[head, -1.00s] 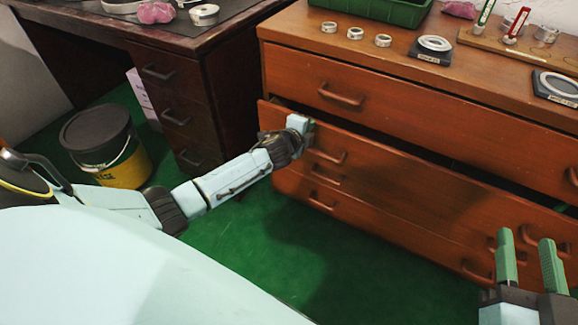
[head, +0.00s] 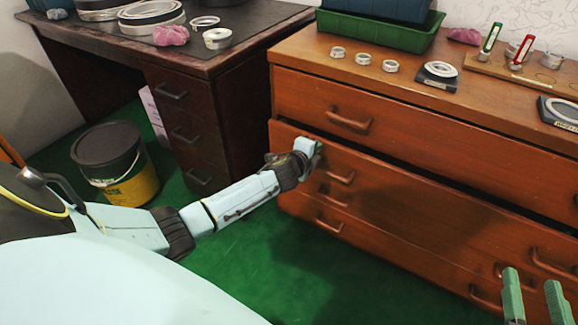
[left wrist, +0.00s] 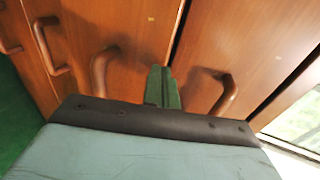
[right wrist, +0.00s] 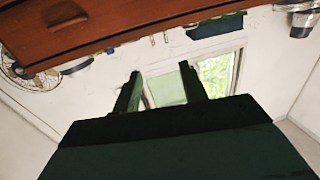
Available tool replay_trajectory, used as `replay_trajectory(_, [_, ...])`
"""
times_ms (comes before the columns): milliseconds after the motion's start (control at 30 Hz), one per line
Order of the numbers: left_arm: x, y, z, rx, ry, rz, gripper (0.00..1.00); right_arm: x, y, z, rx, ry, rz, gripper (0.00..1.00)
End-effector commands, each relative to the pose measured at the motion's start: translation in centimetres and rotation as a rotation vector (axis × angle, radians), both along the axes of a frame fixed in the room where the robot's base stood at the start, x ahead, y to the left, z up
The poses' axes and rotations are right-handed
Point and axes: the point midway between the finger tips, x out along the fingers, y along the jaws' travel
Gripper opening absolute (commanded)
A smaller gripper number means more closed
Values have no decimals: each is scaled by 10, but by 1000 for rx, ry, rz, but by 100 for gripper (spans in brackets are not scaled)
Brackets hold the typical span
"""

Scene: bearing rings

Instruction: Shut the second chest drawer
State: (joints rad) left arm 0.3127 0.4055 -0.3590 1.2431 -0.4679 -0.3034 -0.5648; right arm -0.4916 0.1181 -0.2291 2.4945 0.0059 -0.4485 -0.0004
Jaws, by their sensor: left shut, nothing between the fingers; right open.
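The wooden chest (head: 430,110) stands at the right in the head view. Its second drawer (head: 420,200) has a dark gap above its top edge, widest to the right, and its front stands slightly proud of the top drawer (head: 420,135). My left gripper (head: 316,150) is shut and empty, its tips at the second drawer's front near the left end, above the left handle (head: 340,177). In the left wrist view its green fingers (left wrist: 162,86) are together between two handles; contact is hard to tell. My right gripper (head: 534,292) is open, low in front of the chest's right part.
On the chest top are a green crate (head: 375,30), several small rings (head: 363,59), a dark pad with a ring (head: 438,73) and a wooden board (head: 505,66). A dark desk (head: 225,75) and a black-and-yellow bucket (head: 115,165) stand left. Green floor is clear in front.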

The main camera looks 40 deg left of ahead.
Motion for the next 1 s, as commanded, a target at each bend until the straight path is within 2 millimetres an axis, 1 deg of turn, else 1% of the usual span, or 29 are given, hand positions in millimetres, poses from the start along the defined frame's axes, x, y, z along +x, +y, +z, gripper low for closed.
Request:
replay_trajectory(167, [-14, -9, 1, -2, 2, -11, 0, -6, -8, -29, -55, 189, -14, 43])
replay_trajectory(267, [-22, -10, 4, -2, 2, -12, 0, -12, -13, -47, -85, 296, -22, 43])
replay_trajectory(467, [-39, -10, 9, 0, 2, -10, 0, -31, -25, -79, -143, 513, -39, 43])
replay_trajectory(700, [-62, -11, 17, 0, 2, -10, 0, -65, -42, -110, -206, 773, -61, 43])
replay_trajectory(1000, [-91, -13, 25, -2, 2, -11, 0, -113, -62, -135, -273, 1067, -86, 43])
